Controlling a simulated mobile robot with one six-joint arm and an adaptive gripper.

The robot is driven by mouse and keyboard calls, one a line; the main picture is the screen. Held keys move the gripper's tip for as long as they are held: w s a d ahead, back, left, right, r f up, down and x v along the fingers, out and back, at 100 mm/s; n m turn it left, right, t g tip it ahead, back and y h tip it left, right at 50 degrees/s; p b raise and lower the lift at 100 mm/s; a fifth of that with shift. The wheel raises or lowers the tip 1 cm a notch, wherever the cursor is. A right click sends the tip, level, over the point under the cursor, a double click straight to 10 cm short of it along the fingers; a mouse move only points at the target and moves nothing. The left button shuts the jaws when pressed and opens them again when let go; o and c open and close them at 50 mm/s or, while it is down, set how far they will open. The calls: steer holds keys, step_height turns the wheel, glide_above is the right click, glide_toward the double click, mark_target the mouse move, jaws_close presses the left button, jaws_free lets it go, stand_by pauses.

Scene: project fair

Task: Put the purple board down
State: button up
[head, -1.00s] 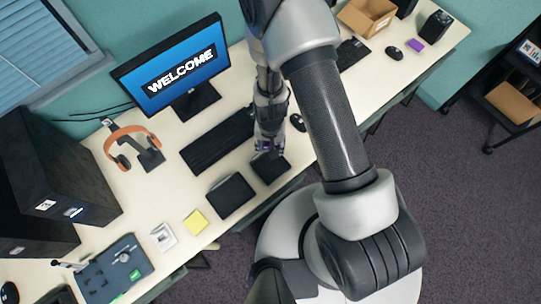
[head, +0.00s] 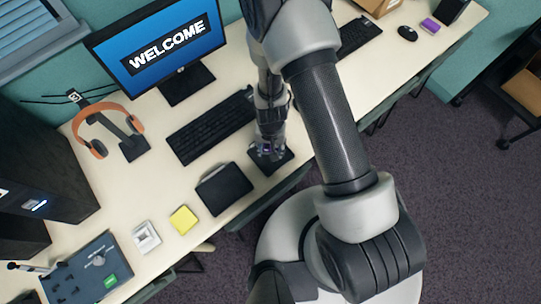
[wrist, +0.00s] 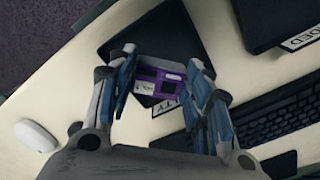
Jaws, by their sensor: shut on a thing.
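The purple board (wrist: 160,82) is between the fingers of my gripper (wrist: 162,64) in the wrist view, with dark chips and a pale label on its face. In the head view my gripper (head: 267,150) is low over a black square pad (head: 286,158) near the desk's front edge, and only a speck of purple shows there. The same pad (wrist: 140,43) lies beneath the board in the wrist view, with a label partly hidden by a finger. I cannot tell whether the board touches the pad.
A second black pad (head: 224,188) lies to the left, then a yellow block (head: 184,219) and a white square item (head: 146,237). A keyboard (head: 211,124) lies behind. A white rounded thing (wrist: 36,135) shows in the wrist view. Another purple item (head: 430,25) lies far right.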

mark_target(270, 150)
steer(key=shift+f+b, duration=2)
steer(key=shift+f, duration=0.2)
steer(key=shift+f, duration=0.15)
steer(key=o, duration=1.1)
step_height(270, 150, up, 13)
steer(key=p, duration=1.2)
steer(key=shift+f, duration=0.2)
